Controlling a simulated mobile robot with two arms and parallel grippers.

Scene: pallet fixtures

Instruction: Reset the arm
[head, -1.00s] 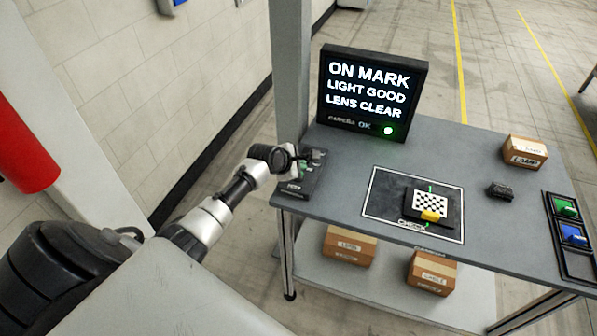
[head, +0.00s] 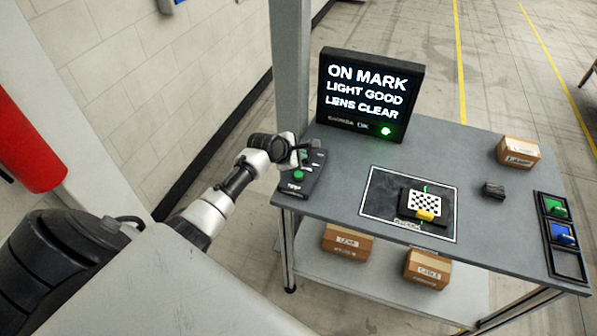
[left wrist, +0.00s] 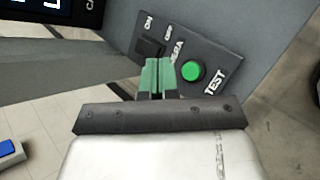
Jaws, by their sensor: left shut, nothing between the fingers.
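My left arm reaches in from the left in the head view. Its gripper (head: 303,156) is over the control panel (head: 313,180) at the table's left end. In the left wrist view the gripper's green fingertips (left wrist: 157,76) are together and empty, close to the black rocker switch (left wrist: 150,48) between the ON and OFF labels. I cannot tell whether they touch it. The round green TEST button (left wrist: 192,70) is just right of the fingertips; it also shows in the head view (head: 298,175). My right gripper is not in view.
The monitor (head: 371,95) stands behind the panel, reading ON MARK, LIGHT GOOD, LENS CLEAR, with a green light. A grey post (head: 291,70) rises beside the panel. A box (head: 518,151) stands at the right.

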